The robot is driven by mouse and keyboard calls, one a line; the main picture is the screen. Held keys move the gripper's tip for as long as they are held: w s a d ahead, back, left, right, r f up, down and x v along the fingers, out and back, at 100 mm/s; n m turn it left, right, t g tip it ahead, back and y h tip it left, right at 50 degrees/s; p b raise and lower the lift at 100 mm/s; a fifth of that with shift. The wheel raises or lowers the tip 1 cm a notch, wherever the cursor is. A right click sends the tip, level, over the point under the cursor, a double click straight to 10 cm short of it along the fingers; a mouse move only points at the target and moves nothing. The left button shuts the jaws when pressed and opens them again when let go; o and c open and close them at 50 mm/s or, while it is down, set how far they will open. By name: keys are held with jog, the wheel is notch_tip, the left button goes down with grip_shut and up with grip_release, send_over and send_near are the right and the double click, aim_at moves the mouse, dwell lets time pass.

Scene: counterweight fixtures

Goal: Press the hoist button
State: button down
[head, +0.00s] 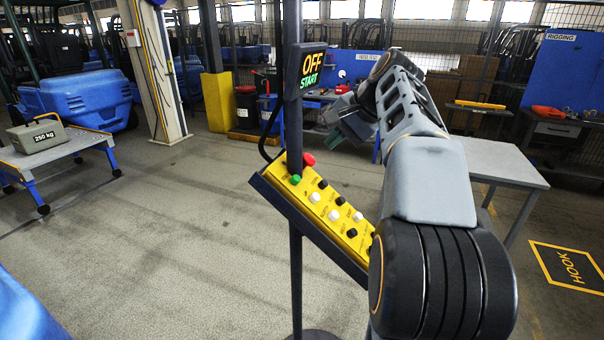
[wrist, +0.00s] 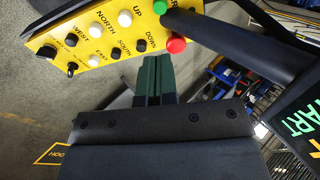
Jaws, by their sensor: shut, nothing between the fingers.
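A yellow control panel (head: 318,208) is mounted at a tilt on a dark post, with rows of buttons. The wrist view shows a green button (wrist: 160,5), a red button (wrist: 176,44), a white button (wrist: 125,18) labelled UP and a black button (wrist: 140,46) labelled DOWN. No label reading hoist is legible. A sign (head: 312,68) above the panel reads OFF and START. My gripper (wrist: 152,60) is shut and empty, its green fingers side by side. In the wrist view its tips appear just below the DOWN and red buttons; contact cannot be told.
The post (head: 295,260) and a black cable stand beside the panel. A grey table (head: 500,165) is behind my arm. A 250 kg weight (head: 38,135) sits on a blue-legged cart at the left. A HOOK floor marking (head: 570,268) lies right. The floor at left centre is clear.

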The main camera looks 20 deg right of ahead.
aim_at(297, 179)
jog(key=shift+f, duration=0.1)
jog(key=p+x, duration=0.1)
jog(key=x, duration=1.2)
jog(key=shift+w+a+f+p, duration=0.2)
jog(key=shift+w+p, duration=0.05)
jog(key=shift+p, duration=0.1)
jog(key=shift+b+x, duration=0.85)
jog(key=shift+x, duration=0.25)
jog(key=shift+s, duration=0.2)
jog(key=shift+r, duration=0.1)
jog(key=shift+r+p, duration=0.2)
jog(key=shift+p, duration=0.15)
jog(key=v, duration=1.4)
